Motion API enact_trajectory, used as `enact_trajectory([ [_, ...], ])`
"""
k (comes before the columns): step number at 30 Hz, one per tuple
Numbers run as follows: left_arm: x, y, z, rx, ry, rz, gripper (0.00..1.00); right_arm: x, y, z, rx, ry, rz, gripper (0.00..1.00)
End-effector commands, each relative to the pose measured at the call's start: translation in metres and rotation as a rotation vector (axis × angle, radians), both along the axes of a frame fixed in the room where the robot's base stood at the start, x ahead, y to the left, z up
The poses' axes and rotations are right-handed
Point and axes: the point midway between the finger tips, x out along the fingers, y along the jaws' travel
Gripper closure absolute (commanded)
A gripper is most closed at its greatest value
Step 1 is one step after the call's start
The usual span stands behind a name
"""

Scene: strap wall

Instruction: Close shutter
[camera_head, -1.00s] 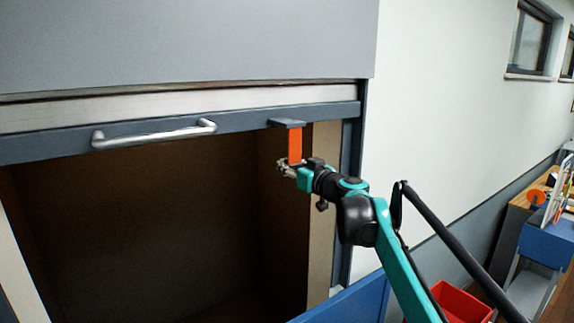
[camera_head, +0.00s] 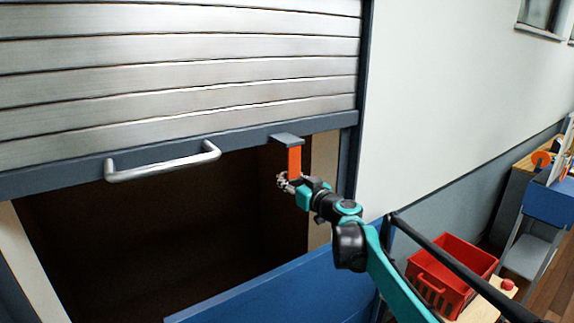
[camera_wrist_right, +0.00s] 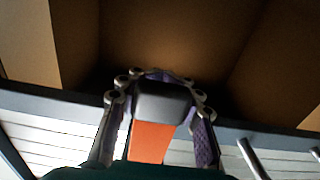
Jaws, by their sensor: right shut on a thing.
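The grey slatted shutter (camera_head: 180,78) is part way down over a dark brown recess (camera_head: 160,230). Its dark bottom bar (camera_head: 242,137) carries a silver handle (camera_head: 165,164) and, further right, an orange strap (camera_head: 294,158) hanging from a dark bracket (camera_head: 287,140). My right gripper (camera_head: 284,181) is at the strap's lower end, just below the bar. In the right wrist view, the fingers of this gripper (camera_wrist_right: 160,85) are closed around the black end of the orange strap (camera_wrist_right: 150,141). My left gripper is out of view.
A blue panel (camera_head: 280,285) crosses below the opening. A red crate (camera_head: 450,270) stands low at the right, beside a wooden-topped bench (camera_head: 530,158). The pale wall (camera_head: 450,90) right of the shutter frame is bare.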

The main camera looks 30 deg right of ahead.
Motion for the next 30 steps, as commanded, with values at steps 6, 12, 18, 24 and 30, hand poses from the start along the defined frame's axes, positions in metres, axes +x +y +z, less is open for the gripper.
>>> enact_trajectory([
  [6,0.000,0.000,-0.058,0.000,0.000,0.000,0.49,0.000,0.001,-0.091,-0.003,0.001,0.002,1.00],
  [12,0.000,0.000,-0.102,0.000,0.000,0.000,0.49,0.000,0.001,-0.163,-0.003,0.001,0.002,1.00],
  [18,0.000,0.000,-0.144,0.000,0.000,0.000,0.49,0.000,0.001,-0.231,-0.002,0.001,0.002,1.00],
  [24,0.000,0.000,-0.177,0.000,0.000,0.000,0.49,0.001,0.001,-0.284,-0.002,0.001,0.002,1.00],
  [30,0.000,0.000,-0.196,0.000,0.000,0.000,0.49,0.001,0.001,-0.316,-0.002,0.001,0.002,1.00],
])
